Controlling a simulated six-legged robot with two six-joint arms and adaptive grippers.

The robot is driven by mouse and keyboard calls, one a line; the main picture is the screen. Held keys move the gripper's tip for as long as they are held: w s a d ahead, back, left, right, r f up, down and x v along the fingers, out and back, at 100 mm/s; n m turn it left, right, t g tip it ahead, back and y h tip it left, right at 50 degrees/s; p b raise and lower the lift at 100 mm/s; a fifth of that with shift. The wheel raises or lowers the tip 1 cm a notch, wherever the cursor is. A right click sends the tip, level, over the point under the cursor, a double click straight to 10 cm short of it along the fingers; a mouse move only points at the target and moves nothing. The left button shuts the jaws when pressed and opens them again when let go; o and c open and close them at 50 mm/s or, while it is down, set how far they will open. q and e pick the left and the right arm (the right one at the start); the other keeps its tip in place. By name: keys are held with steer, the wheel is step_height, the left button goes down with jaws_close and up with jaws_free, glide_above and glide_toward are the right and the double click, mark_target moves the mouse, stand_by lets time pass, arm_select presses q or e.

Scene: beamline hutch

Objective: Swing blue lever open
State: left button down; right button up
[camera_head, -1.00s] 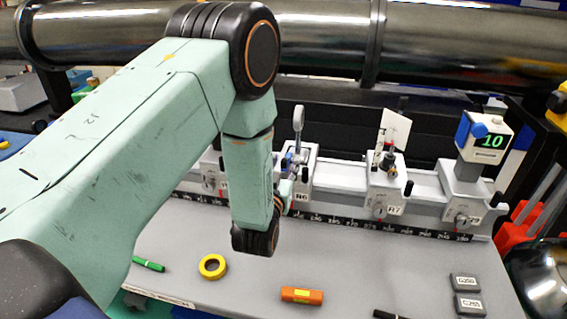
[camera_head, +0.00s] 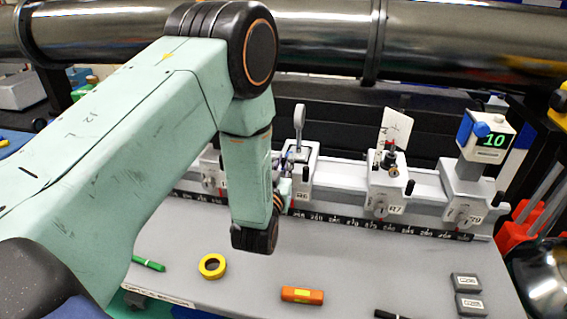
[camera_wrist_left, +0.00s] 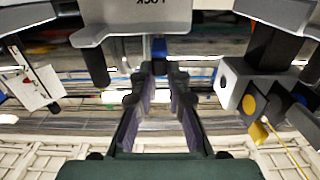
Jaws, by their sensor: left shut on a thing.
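The blue lever (camera_wrist_left: 159,48) shows in the left wrist view as a small blue block between my left fingertips (camera_wrist_left: 160,78). They are shut on it, below a grey part marked LOCK (camera_wrist_left: 150,22) that reads upside down. In the head view my left gripper (camera_head: 284,168) is mostly hidden behind my own wrist. The lever cannot be made out clearly in the head view. My right gripper is not in view.
Carrier R7 (camera_head: 388,190) with a white card (camera_head: 396,128) and a carrier with a display reading 10 (camera_head: 494,140) stand farther right on the rail. A yellow ring (camera_head: 212,266), an orange cylinder (camera_head: 302,295) and a green pen (camera_head: 149,264) lie on the bench in front.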

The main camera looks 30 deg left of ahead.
arm_select(q)
steer(key=shift+a+m+h, duration=0.3)
steer(key=shift+a+h, duration=0.05)
steer(key=shift+h, duration=0.15)
steer(key=shift+w+a+m+g+h+p, duration=0.15)
steer(key=shift+a+m+g+h+p, duration=0.4)
steer(key=shift+m+h, duration=1.45)
steer(key=shift+w+a+m+g+h+p, duration=0.2)
steer(key=shift+a+m+g+h+p, duration=0.7)
steer(key=shift+h, duration=1.85)
steer(key=shift+w+a+m+g+h, duration=0.15)
steer(key=shift+a+m+h, duration=0.2)
steer(key=shift+m+h, duration=1.8)
steer(key=shift+h, duration=0.5)
steer(key=shift+f, duration=0.1)
steer(key=c, duration=1.3)
jaws_free()
steer(key=shift+w, duration=0.1)
